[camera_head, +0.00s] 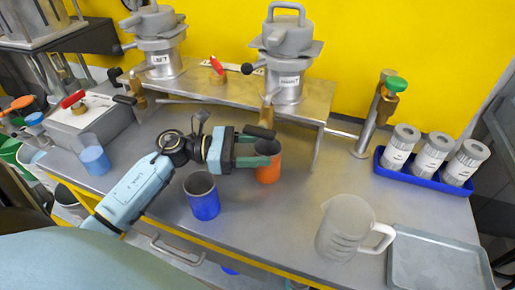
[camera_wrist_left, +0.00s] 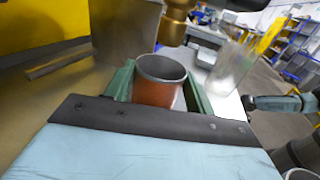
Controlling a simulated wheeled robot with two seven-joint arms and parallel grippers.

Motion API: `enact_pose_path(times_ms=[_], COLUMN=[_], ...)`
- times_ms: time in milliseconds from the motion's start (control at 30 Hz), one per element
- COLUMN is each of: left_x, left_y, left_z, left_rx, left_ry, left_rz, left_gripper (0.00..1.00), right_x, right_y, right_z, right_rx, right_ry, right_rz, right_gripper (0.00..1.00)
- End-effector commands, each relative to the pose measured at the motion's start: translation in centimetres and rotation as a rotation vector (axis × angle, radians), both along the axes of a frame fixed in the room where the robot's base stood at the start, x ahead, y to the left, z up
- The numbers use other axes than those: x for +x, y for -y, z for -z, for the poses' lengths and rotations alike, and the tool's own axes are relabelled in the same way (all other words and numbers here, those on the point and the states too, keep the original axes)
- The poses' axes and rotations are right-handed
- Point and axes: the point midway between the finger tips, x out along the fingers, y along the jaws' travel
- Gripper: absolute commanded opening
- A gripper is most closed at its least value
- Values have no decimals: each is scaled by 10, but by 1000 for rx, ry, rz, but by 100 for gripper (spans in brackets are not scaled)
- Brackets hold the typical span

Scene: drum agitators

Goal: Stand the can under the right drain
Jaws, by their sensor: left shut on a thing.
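The orange can (camera_head: 267,172) is upright between the fingers of my left gripper (camera_head: 264,149), which is shut on it. It also shows in the left wrist view (camera_wrist_left: 160,92), with a grey rim and a green finger on each side. The right drain (camera_head: 267,112) is a brass outlet below the right vessel (camera_head: 287,88). The can is below it in the head view; a brass fitting (camera_wrist_left: 173,27) shows just beyond the can's rim in the wrist view. I cannot tell whether the can's base touches the table.
A blue can (camera_head: 204,203) stands in front of my left gripper. A clear jug (camera_head: 342,228), a grey tray (camera_head: 433,262) and a blue rack (camera_head: 425,177) with white containers are on the right. A blue-filled cup (camera_head: 95,160) is left. The metal stand (camera_head: 313,100) overhangs the table.

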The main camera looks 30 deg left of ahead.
Motion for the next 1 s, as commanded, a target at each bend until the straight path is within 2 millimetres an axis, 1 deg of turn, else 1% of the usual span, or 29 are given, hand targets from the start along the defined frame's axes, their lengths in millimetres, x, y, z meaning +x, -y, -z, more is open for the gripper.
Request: enact_pose_path(times_ms=[333,367,500,733,900,933,1000], left_x=[0,0,0,0,0,0,0], left_y=[0,0,0,0,0,0,0], left_z=[3,3,3,3,1,0,-3], left_rx=[1,0,0,0,0,0,-1], left_ry=[1,0,0,0,0,0,1], left_rz=[0,0,0,0,0,0,0], left_gripper=[32,57,75,76,76,76,76], right_x=[8,9,9,1,0,0,-1], right_y=[-3,-4,-4,-3,-3,-2,3], right_z=[-7,-10,-11,-7,-8,-7,1], right_rx=[2,2,4,2,3,2,-3], right_ry=[7,10,13,-1,1,2,-2], right_rz=[1,1,1,3,2,3,3], right_gripper=[80,80,80,80,80,80,80])
